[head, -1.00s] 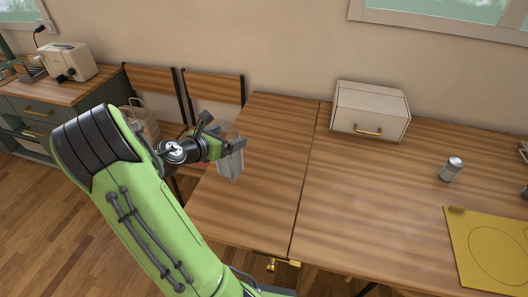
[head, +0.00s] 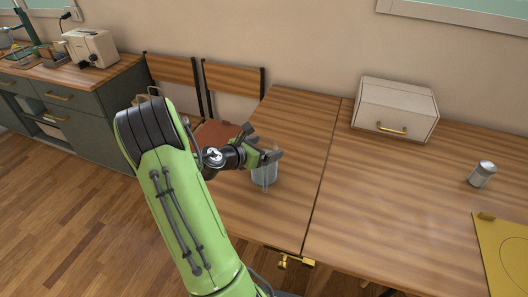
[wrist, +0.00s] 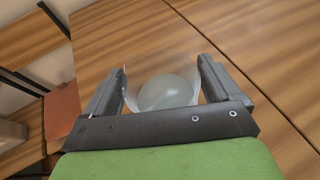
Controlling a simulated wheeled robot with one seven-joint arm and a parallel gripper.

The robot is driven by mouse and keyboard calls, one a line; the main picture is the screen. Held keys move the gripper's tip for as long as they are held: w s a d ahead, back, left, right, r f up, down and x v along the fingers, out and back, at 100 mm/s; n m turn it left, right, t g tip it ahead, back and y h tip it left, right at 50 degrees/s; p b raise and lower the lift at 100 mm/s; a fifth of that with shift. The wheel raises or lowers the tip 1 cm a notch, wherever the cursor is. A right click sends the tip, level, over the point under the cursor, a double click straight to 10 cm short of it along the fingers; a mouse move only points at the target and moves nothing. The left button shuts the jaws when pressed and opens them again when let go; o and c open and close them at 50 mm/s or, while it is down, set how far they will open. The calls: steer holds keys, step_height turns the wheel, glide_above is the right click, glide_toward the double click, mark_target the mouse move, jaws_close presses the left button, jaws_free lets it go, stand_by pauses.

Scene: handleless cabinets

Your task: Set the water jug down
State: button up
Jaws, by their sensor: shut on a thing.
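The water jug (head: 264,174) is a clear, glassy vessel at the left part of the wooden table (head: 300,130). My gripper (head: 268,155) is shut on its upper part. In the wrist view the jug (wrist: 163,85) sits between the two dark fingers of my gripper (wrist: 160,90), and I look down into its round opening. The jug looks upright. Its base is over the tabletop, but I cannot tell whether it touches the wood.
A white bread box (head: 395,108) stands at the back of the table. A metal can (head: 481,174) and a yellow board (head: 505,250) are at the right. Chairs (head: 235,78) stand behind the left end. The table's middle is clear.

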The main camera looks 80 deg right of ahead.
steer(key=shift+r, duration=0.15)
steer(key=shift+f, duration=0.2)
steer(key=o, duration=1.8)
steer(key=shift+r, duration=0.1)
steer(key=p+v, duration=0.3)
steer(key=v, duration=0.9)
